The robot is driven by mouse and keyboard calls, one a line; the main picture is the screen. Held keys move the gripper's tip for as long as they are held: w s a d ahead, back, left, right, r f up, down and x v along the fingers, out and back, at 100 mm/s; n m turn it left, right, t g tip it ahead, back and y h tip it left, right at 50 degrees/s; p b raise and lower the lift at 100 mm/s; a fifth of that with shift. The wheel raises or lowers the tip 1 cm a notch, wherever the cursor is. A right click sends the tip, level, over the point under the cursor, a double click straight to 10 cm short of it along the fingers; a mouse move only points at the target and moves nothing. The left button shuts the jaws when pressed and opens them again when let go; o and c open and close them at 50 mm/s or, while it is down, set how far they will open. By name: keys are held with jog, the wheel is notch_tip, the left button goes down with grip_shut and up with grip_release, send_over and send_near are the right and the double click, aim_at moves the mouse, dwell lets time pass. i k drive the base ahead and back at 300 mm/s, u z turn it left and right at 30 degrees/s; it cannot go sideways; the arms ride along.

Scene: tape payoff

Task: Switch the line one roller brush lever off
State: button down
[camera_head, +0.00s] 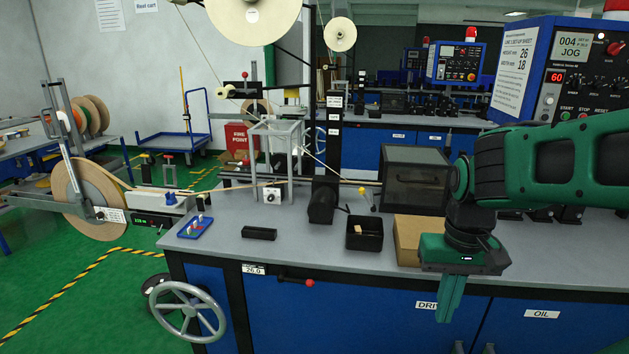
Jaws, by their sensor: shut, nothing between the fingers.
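The roller brush lever is not plainly marked in this view. A small lever with a yellow knob (361,190) stands on the bench behind a black open box. A lever with a red knob (310,283) sticks out under the bench's front edge. I cannot tell which of them, if either, is the roller brush lever. My gripper (448,312) hangs at the right, in front of the bench edge, pointing down. It is shut and empty, well to the right of both levers and touching neither.
The grey bench (305,257) carries a black open box (364,234), a cardboard box (409,238), a dark-covered unit (414,177) and a blue tray (195,227). A handwheel (187,311) juts out at the left front. A control panel (578,75) stands at upper right.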

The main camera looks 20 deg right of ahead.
aim_at(362, 191)
jog(key=z, duration=0.2)
jog(key=i, duration=1.05)
jog(key=z, duration=0.5)
